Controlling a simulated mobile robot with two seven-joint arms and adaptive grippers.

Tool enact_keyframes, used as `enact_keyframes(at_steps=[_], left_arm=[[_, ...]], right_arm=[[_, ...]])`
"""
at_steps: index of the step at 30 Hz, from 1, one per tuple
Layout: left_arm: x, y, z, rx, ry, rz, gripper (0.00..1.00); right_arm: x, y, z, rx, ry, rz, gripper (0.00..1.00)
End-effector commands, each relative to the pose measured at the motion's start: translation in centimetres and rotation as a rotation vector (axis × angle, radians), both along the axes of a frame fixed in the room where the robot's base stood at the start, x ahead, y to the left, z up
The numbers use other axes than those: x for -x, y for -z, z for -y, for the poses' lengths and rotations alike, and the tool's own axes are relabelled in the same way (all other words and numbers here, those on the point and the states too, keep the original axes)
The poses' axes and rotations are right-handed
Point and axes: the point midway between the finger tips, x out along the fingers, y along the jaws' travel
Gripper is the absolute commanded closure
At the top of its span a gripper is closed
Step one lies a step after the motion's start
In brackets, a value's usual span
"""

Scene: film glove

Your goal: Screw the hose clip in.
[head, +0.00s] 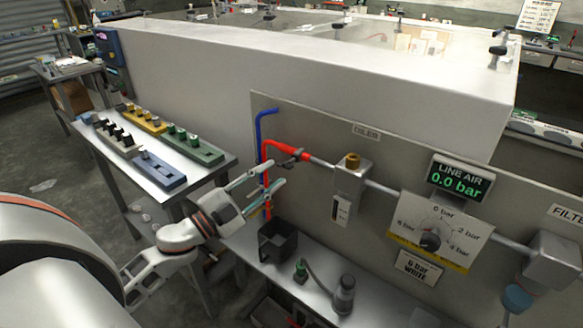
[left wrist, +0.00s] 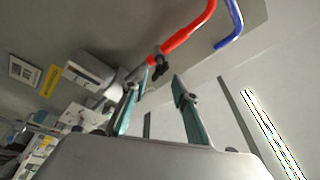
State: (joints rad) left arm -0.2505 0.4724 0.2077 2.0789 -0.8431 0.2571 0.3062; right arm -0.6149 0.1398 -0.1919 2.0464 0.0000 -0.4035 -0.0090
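The hose clip (head: 292,158) is a small dark clip with a screw head, around the end of the red hose (head: 280,148) where it meets the grey pipe (head: 324,164). In the left wrist view the clip (left wrist: 160,66) shows beyond and between my fingertips, with the red hose (left wrist: 186,36) running up to the right. My left gripper (head: 285,175) is open, its two teal fingers pointing toward the clip from just below. In the left wrist view the gripper (left wrist: 159,84) has a clear, empty gap between its fingers. My right gripper is out of view.
A blue hose (head: 259,130) hangs beside the red one on the grey panel (head: 300,125). Right of them are the oiler (head: 351,178), a pressure dial (head: 431,240) and a "0.0 bar" display (head: 461,182). A black open bin (head: 277,241) stands below. A table at left holds coloured racks (head: 193,146).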

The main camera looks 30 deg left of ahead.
Motion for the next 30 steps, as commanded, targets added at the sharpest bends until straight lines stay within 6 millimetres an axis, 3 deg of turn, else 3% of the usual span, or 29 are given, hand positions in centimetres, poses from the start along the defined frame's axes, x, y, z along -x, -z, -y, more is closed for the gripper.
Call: enact_keyframes(at_steps=[9, 22, 25, 30], left_arm=[[-4.1, -1.1, 1.2, -0.002, 0.0, 0.002, 0.72], [-4.9, -1.1, 1.5, 0.0, -0.001, -0.002, 0.72], [-4.9, -1.1, 1.4, 0.0, 0.0, -0.001, 0.98], [-4.9, -1.1, 1.5, 0.0, 0.0, -0.001, 1.0]], right_arm=[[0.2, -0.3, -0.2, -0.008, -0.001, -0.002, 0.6], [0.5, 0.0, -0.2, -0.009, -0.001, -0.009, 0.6], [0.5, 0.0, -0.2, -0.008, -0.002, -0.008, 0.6], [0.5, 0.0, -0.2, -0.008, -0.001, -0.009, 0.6]])
